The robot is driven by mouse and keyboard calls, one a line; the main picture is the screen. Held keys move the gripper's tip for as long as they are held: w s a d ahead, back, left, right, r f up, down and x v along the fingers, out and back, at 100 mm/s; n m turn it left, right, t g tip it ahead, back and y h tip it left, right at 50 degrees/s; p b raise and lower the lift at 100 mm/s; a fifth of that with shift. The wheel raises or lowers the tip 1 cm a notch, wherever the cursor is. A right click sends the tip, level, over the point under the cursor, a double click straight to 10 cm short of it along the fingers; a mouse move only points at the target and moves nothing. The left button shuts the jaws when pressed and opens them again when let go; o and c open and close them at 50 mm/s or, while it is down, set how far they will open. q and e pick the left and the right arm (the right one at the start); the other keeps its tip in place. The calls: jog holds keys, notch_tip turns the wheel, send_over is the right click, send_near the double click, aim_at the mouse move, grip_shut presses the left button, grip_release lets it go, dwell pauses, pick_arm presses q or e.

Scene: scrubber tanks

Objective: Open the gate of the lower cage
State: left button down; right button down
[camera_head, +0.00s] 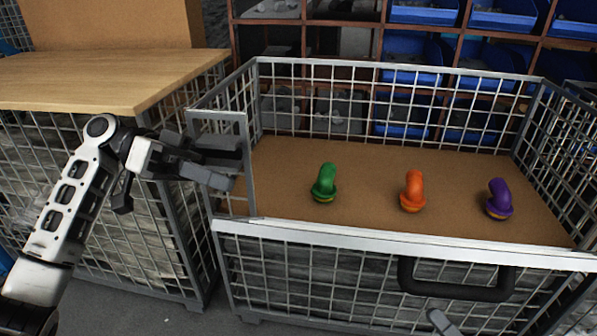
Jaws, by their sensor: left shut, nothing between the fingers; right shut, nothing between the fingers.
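The lower cage (400,68) is the open-topped grey wire cage in the middle and right. Its front wall (330,280) carries a pale rail (400,240) along its top edge. A narrow grey frame (219,115) stands upright at its front left corner; I cannot tell whether it is part of the gate. My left gripper (234,170) is shut and empty, in front of this frame and overlapping it in the picture; contact is unclear. My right gripper (443,322) shows only as a grey tip at the bottom edge, below the front rail, shut and empty.
A black handle (457,291) hangs at the front. A taller cage with a wooden top (100,80) stands left. Shelves with blue bins (424,12) are behind.

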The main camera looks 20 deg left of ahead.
aim_at(248, 233)
pick_arm(q)
jog(key=x, duration=0.6)
jog(key=s+f, duration=0.2)
jog(key=shift+d+f, duration=0.15)
jog(key=shift+f, duration=0.2)
jog(key=shift+s+f, duration=0.2)
jog(key=shift+f, duration=0.15)
jog(key=shift+s+f+m, duration=0.3)
jog(key=shift+s+f, duration=0.2)
jog(key=shift+f, duration=0.05)
